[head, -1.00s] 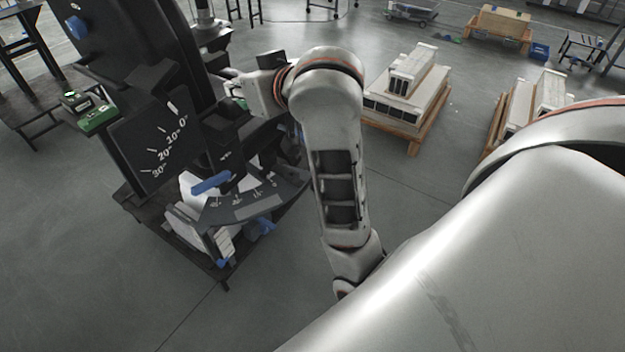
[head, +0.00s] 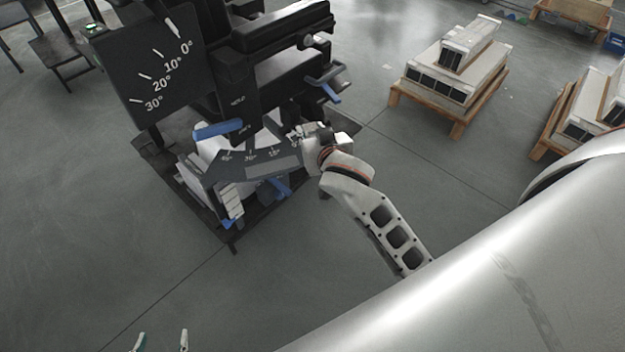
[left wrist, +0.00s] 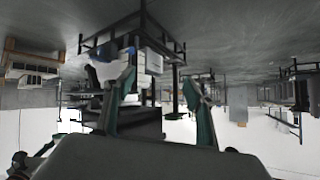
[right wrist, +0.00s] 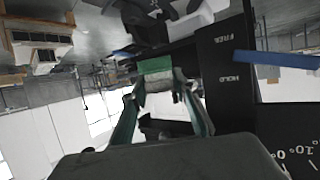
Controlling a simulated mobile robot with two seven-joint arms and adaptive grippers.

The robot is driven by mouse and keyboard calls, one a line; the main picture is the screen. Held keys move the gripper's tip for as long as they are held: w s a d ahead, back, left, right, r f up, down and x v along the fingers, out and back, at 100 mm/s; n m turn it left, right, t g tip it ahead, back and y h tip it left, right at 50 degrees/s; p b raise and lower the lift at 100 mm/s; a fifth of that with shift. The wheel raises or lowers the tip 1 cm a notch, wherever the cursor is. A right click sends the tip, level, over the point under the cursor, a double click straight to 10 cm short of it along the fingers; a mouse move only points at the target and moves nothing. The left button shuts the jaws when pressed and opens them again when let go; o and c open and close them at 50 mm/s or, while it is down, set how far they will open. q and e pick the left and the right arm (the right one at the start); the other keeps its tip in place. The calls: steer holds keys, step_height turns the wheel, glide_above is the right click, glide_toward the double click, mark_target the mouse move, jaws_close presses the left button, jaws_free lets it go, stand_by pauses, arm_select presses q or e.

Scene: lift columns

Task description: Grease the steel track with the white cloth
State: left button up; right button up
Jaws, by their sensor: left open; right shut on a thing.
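The black machine (head: 275,85) stands left of centre in the head view, with angle scales and blue handles. My right gripper (head: 303,135) is beside the right end of its curved lower scale. In the right wrist view its green-edged fingers (right wrist: 157,88) are shut on a small pale piece, apparently the white cloth (right wrist: 159,80), in front of the black plate marked HOLD. Whether the cloth touches the machine cannot be told. I cannot single out the steel track. My left gripper (head: 160,343) is open and empty at the bottom left, over the floor, well away from the machine.
Loaded wooden pallets (head: 450,105) stand to the right. A dark bench (head: 70,55) is at the upper left. The floor in front of the machine is clear.

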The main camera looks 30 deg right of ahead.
steer(key=s+f+y+b, duration=0.1)
steer(key=s+f+b, duration=0.2)
steer(key=f, duration=1)
steer(key=shift+n, duration=0.4)
steer(key=b+x, duration=0.1)
steer(key=x, duration=0.3)
steer(key=r+b+x, duration=0.1)
steer(key=b+x, duration=0.1)
steer(key=x, duration=0.2)
steer(key=b+x, duration=0.1)
steer(key=x, duration=0.4)
steer(key=shift+w+a+r, duration=0.1)
steer(key=shift+w+r, duration=0.2)
steer(key=shift+w, duration=0.2)
steer(key=shift+w+f+b, duration=0.1)
steer(key=shift+w+b, duration=0.2)
steer(key=shift+w, duration=0.1)
arm_select(q)
steer(key=f, duration=0.1)
steer(key=d+f, duration=0.1)
steer(key=f, duration=0.2)
steer(key=shift+s+d+f, duration=0.1)
steer(key=shift+d+f, duration=0.05)
steer(key=shift+d, duration=0.25)
arm_select(e)
steer(key=shift+w, duration=0.1)
arm_select(q)
steer(key=shift+h, duration=0.3)
steer(key=shift+s, duration=0.1)
